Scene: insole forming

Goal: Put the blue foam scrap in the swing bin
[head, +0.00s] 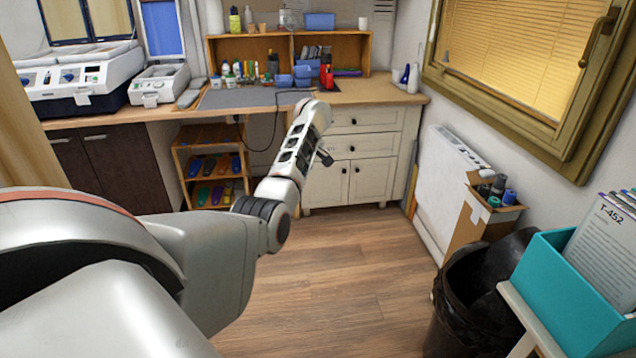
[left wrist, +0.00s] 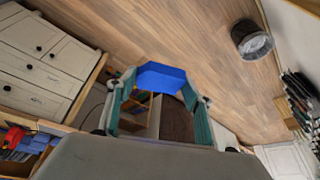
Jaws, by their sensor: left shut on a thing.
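The blue foam scrap (left wrist: 161,77) is between the teal fingers of my left gripper (left wrist: 159,92) in the left wrist view. The fingers are shut on it, and it is held up over the wood floor. In the head view my left arm reaches forward from the left; the gripper's fingers and the scrap are hidden there. A black bin (head: 462,312) with a dark liner stands on the floor at the lower right of the head view. A dark curved piece, perhaps its lid, leans at its top. A round dark bin (left wrist: 251,40) shows at the upper right of the left wrist view.
A turquoise box (head: 560,300) with papers stands on a light stand right of the bin. A cardboard box of rolls (head: 482,215) and a white panel (head: 440,185) line the right wall. White drawers (head: 365,150) and a wooden rack (head: 210,165) stand behind. The middle floor is clear.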

